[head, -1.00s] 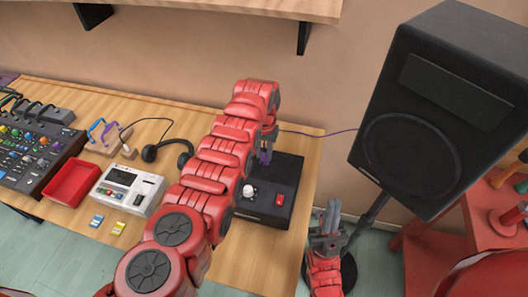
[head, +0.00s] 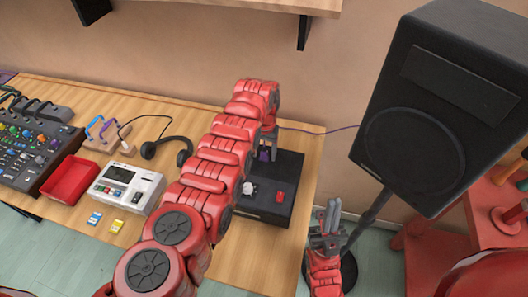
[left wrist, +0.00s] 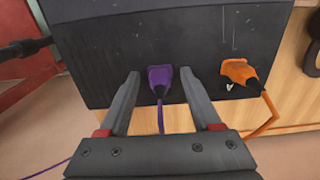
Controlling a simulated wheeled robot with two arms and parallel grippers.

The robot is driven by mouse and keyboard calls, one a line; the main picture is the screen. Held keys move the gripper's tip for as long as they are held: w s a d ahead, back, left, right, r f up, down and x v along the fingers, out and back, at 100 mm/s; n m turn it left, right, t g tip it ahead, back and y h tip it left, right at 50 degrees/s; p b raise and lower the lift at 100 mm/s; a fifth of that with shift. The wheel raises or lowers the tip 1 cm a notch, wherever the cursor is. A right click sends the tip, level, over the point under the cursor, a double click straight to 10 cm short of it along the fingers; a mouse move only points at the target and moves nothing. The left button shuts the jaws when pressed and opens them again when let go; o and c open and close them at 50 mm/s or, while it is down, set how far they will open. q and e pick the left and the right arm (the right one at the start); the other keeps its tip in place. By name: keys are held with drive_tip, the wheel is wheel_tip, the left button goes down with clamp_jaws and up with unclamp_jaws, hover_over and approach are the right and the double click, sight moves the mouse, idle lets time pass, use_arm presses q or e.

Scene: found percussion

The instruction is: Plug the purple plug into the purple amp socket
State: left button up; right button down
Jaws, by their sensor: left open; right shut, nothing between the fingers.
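The purple plug (left wrist: 160,77) is against the back face of the black amp (left wrist: 110,65) in the left wrist view, its cable hanging down from it. The socket behind it is hidden by the plug, so I cannot see how deep it sits. My left gripper (left wrist: 160,82) is open, with one finger on each side of the plug and visible gaps between. In the head view my left gripper (head: 266,146) is at the amp's far side, with a bit of purple showing. The amp (head: 268,205) stands on the table. My right gripper (head: 331,216) is shut and empty, right of the table.
An orange plug (left wrist: 240,72) is on the same amp face, right of the purple one. A large speaker (head: 430,120) on a stand is at the right. Headphones (head: 168,150), a white device (head: 125,188), a red tray (head: 72,180) and a mixer (head: 35,145) are on the left.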

sight(264, 151)
use_arm(q)
drive_tip(key=shift+r, duration=0.1)
drive_tip(key=shift+w+r, duration=0.15)
drive_tip(key=shift+r, duration=0.45)
wheel_tip(264, 151, up, 16)
drive_tip(key=b, duration=0.3)
